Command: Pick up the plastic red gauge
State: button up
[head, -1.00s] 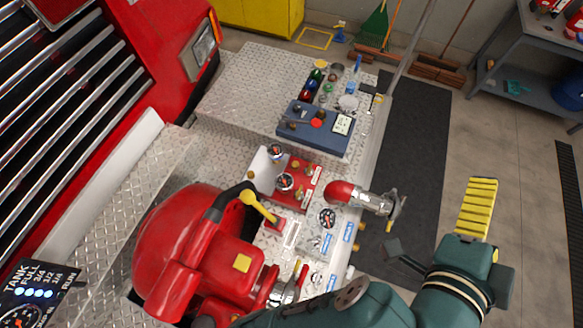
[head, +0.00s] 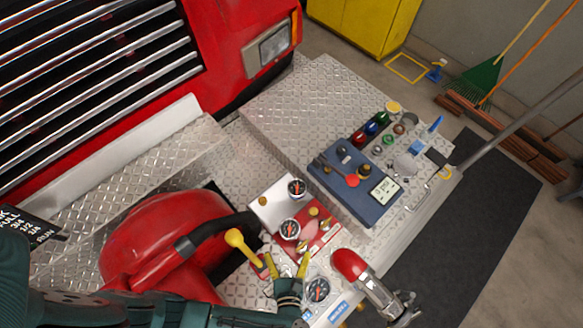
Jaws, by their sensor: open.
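Several small round gauges with dark faces stand on the pump panel in the head view; I cannot tell for certain which is the plastic red gauge. One gauge (head: 289,228) sits at the edge of the red plate (head: 328,240), another gauge (head: 297,187) is just behind it on a white plate, and a third gauge (head: 317,288) is nearer, on the metal panel. My gripper (head: 287,263) is open, with yellow fingers pointing toward the red plate. It is close to the nearer gauges and appears empty. It hides part of the panel below it.
A yellow-knobbed lever (head: 235,238) stands just left of my gripper. A red-and-metal pipe fitting (head: 365,285) rises to its right. The blue box (head: 335,187) carries knobs and a display. The diamond-plate surface (head: 300,100) farther back is clear.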

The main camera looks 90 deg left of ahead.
aim_at(290, 230)
jog(key=x, duration=0.7)
jog(key=w+f+x, duration=0.1)
jog(key=x, duration=0.2)
jog(key=c, duration=1.2)
